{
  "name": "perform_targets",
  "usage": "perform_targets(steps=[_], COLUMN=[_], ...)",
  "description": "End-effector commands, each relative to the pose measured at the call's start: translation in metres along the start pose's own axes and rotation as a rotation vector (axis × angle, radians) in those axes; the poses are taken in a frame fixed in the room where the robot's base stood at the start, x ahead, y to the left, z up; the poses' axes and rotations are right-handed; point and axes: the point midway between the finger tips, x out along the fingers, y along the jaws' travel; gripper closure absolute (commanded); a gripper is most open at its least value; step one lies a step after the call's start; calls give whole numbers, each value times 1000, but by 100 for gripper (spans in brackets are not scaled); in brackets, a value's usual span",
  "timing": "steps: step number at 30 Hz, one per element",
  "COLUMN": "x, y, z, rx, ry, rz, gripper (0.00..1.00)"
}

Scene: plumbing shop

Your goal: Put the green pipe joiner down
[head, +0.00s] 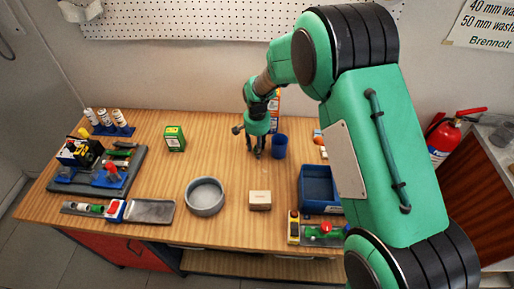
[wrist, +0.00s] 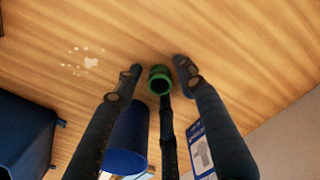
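The green pipe joiner (wrist: 160,80) shows end-on in the wrist view, its round opening facing the camera, over the wooden bench top. My gripper (wrist: 158,72) has its fingers spread around it, one to the left, one to the right and one below. A narrow gap shows between the joiner and the left fingertip; the right and lower fingertips are very close to it, and contact there is unclear. In the head view my gripper (head: 254,152) is low over the bench, left of the blue cup. The joiner cannot be made out there.
The blue cup (head: 279,146) stands close beside my gripper, also in the wrist view (wrist: 127,140). A blue bin (head: 318,207), small box (head: 260,200), grey round dish (head: 204,212) and green box (head: 175,138) stand around. Bench between green box and gripper is clear.

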Motion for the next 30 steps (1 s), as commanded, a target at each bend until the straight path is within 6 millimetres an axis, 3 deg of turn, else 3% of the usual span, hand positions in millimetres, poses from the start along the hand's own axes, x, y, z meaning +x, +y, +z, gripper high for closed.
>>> perform_targets(steps=[11, 30], x=[-16, -110], y=[0, 0], z=[0, 0], rx=[0, 0], ry=[1, 1], rz=[-1, -1], gripper=[60, 60])
